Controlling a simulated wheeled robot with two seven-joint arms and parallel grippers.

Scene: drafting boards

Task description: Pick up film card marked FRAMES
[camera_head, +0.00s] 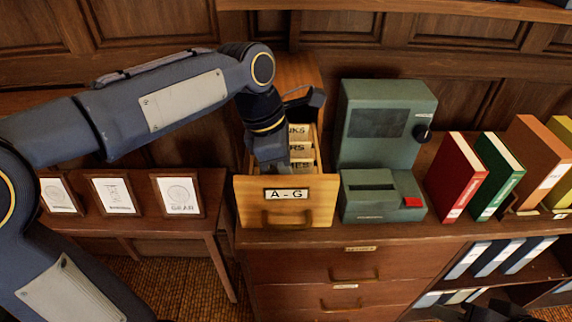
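A wooden file drawer marked A-G (250,207) stands pulled open on the cabinet top. Inside it are cream film cards standing one behind another, with only the ends of their words showing. The front card (304,165) reads "...ES"; the two behind end in "RS" and "NKS". The start of each word is hidden by my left gripper (272,160), which points down into the drawer at the cards' left part. Its fingertips are hidden, so I cannot tell its opening or any contact. My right gripper (485,312) shows only as a dark shape at the bottom edge.
A green reader machine (386,115) with a red button stands close right of the drawer. Red (457,175), green and orange binders stand farther right. Framed drawings (115,195) stand on a side table at left. Shelves of binders (500,257) are below right.

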